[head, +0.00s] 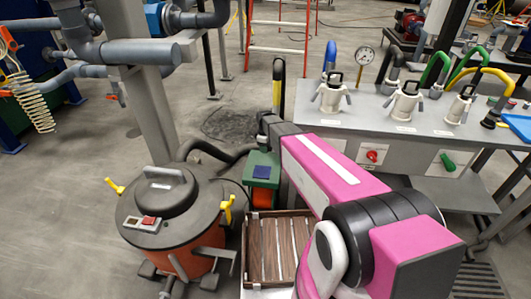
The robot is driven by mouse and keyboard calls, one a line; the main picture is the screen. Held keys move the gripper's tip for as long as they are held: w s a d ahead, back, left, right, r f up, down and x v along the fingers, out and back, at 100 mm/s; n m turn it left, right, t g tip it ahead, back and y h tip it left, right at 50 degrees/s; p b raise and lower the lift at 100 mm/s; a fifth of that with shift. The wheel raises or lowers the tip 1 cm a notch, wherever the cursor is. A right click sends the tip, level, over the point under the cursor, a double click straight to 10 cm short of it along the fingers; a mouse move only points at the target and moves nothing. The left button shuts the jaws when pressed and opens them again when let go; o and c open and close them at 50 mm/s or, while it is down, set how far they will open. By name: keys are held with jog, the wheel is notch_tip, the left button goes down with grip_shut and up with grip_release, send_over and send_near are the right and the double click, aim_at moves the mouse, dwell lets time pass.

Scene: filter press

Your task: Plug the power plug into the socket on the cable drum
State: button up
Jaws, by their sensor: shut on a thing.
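My pink arm reaches from the lower right toward the centre of the head view. At its dark far end is my gripper (265,138), small and partly hidden by my wrist. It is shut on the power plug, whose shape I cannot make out. Just below it stands what looks like the cable drum (262,168), a green body with a dark blue square on top and orange below. My gripper appears above and behind the blue square in the picture. I cannot tell whether the plug touches the drum. The socket opening is not visible.
An orange vessel with a black lid (150,205) and yellow clamps stands left of the drum. A slatted wooden crate (248,250) is in front. A grey bench (330,125) with valves is at right. Floor at left is clear.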

jog(key=s+a+r, duration=0.2)
jog(key=a+r, duration=0.4)
jog(key=a, duration=0.5)
jog(key=shift+s+r, duration=0.2)
jog(key=shift+r, duration=0.05)
